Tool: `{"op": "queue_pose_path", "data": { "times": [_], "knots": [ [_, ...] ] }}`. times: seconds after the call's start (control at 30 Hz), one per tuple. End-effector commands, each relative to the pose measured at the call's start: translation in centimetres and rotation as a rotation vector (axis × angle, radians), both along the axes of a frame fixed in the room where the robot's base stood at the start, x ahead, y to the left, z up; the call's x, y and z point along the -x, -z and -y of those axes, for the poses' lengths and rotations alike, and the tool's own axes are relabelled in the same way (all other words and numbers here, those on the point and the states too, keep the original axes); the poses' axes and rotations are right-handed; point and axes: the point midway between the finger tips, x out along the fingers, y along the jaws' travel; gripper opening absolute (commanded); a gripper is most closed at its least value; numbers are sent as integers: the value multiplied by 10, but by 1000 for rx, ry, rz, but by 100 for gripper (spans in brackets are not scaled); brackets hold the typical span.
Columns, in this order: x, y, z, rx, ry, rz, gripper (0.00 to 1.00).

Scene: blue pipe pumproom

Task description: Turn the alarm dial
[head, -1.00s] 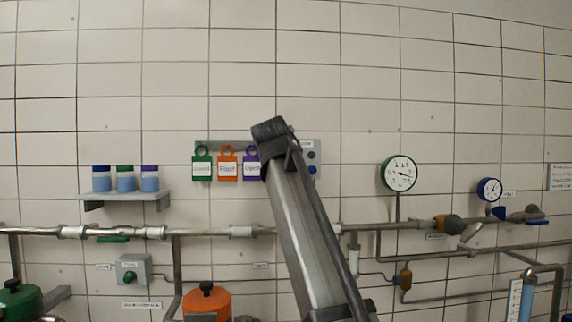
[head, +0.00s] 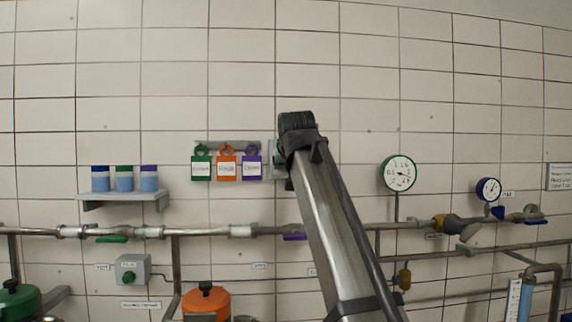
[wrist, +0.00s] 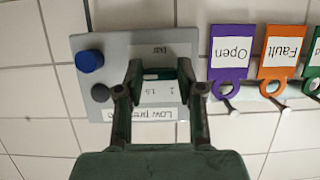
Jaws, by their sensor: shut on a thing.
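The grey alarm panel (wrist: 112,45) is on the tiled wall, upside down in the wrist view. It carries a blue knob (wrist: 89,61), a small dark knob (wrist: 100,92), a printed scale and a "Low pre…" label. My gripper (wrist: 160,73) is over the scale side of the panel, its two fingers closed on the alarm dial. The dial itself is mostly hidden between and behind the fingers. In the head view my arm covers most of the panel, and only its left edge (head: 275,152) shows; my gripper is hidden there.
Purple (head: 251,166), orange (head: 227,168) and green (head: 201,168) tags hang on a rack left of the panel. A shelf (head: 124,196) with jars is further left. Pipes (head: 205,232) run below; a round gauge (head: 398,173) is to the right.

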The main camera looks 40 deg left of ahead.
Motion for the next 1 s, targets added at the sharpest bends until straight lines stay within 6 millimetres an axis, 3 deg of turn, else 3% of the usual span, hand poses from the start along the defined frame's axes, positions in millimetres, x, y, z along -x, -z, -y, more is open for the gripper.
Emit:
{"op": "queue_pose_path", "data": {
  "times": [0.43,0.47,0.5,1.0],
  "knots": [
    [0,-1,0,-10,1,-8,3],
    [0,-1,0,-10,1,-8,48],
    [0,-1,0,-10,1,-7,62],
    [8,-4,8,-8,0,-8,62]
  ]
}}
